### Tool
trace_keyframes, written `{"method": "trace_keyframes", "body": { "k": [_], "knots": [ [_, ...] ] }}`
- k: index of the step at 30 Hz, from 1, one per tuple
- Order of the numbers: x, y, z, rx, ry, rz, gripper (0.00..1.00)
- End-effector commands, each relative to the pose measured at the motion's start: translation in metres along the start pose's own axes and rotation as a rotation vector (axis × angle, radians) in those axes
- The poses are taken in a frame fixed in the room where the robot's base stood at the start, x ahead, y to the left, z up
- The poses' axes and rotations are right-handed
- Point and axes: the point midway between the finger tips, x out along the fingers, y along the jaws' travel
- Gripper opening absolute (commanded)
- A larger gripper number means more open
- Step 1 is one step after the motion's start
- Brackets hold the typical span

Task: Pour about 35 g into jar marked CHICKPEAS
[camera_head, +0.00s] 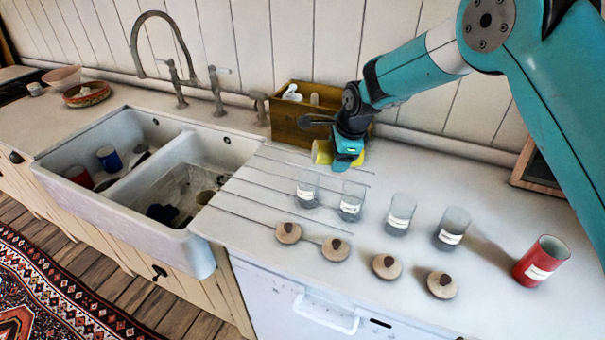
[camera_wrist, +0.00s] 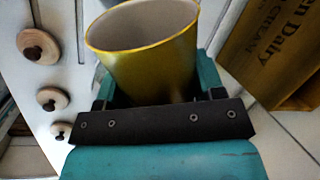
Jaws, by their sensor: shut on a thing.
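My gripper (camera_head: 343,158) is shut on a yellow cup (camera_head: 321,152), in front of the wooden box. In the wrist view, the cup (camera_wrist: 150,65) sits between the fingers, its pale inner wall showing; its bottom and any contents are hidden. I cannot tell its exact tilt. Several clear labelled jars stand in a row to the right and nearer: a first jar (camera_head: 308,186), a second (camera_head: 351,200), a third (camera_head: 400,213) and a fourth (camera_head: 452,228). Their labels are too small to read, so I cannot tell which is CHICKPEAS. My gripper is apart from them.
Round wooden lids (camera_head: 386,266) lie along the counter's front edge. A red labelled container (camera_head: 541,261) stands at the right. A wooden box (camera_head: 290,128) is behind my gripper. The double sink (camera_head: 170,160) and tap (camera_head: 180,60) are left. Some counter behind the jars is clear.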

Motion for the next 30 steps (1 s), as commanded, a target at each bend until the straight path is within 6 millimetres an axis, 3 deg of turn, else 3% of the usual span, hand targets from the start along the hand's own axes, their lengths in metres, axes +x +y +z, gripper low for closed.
{"method": "trace_keyframes", "body": {
  "k": [30],
  "knots": [
    [0.0020, 0.0000, -0.0110, -0.011, 0.100, -0.003, 0.33]
  ]
}}
